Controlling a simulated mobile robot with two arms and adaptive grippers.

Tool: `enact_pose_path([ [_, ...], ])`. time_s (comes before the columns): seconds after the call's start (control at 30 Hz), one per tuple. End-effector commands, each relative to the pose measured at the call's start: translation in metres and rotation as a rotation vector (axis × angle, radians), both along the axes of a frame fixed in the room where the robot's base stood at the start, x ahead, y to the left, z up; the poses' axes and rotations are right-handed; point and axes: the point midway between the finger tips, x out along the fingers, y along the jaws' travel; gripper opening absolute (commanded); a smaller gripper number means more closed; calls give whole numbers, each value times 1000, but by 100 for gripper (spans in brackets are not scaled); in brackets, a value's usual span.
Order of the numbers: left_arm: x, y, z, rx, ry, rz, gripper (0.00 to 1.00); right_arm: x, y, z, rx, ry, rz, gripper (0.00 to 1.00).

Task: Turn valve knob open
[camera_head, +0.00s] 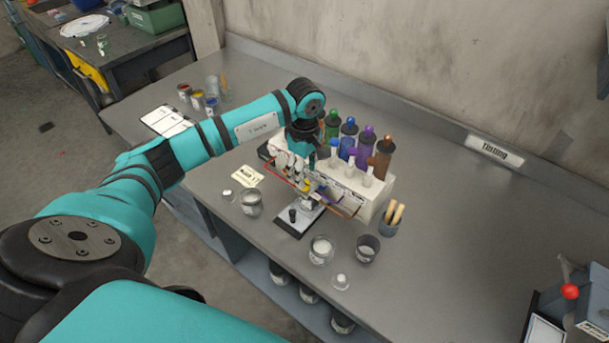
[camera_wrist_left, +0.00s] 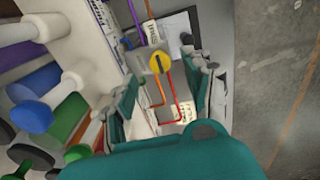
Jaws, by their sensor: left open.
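The valve knob, a round yellow disc with a dark slot across it, shows in the left wrist view (camera_wrist_left: 159,62). It sits ahead between my fingers, by red and orange tubes. In the head view the yellow knob (camera_head: 306,187) is small at the front of the white dispenser (camera_head: 377,197), partly hidden. My left gripper (camera_head: 293,170) reaches down in front of the dispenser. In the wrist view its two fingers (camera_wrist_left: 163,88) are spread on either side of the knob's line, with nothing held. I cannot tell whether a finger touches the knob. My right gripper is not in view.
Green, blue, purple and brown bottles (camera_head: 366,143) stand on the dispenser. A small scale (camera_head: 297,221) stands below its front. Glass jars (camera_head: 321,250), a dark cup (camera_head: 367,248) and a brush holder (camera_head: 390,226) surround it. The bench at right is mostly clear.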

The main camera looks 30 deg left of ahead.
Motion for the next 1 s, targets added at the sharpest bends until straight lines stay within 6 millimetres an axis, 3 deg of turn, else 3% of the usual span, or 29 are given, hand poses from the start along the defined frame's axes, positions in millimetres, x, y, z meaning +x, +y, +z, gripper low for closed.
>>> enact_pose_path([
  [0.3, 0, 0, -39, 0, 1, 1, 51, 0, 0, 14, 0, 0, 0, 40],
  [0.63, 0, 0, -43, 0, -1, 0, 51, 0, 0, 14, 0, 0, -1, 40],
  [1.0, 0, 0, -43, 0, -1, 0, 4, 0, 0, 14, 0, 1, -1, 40],
])
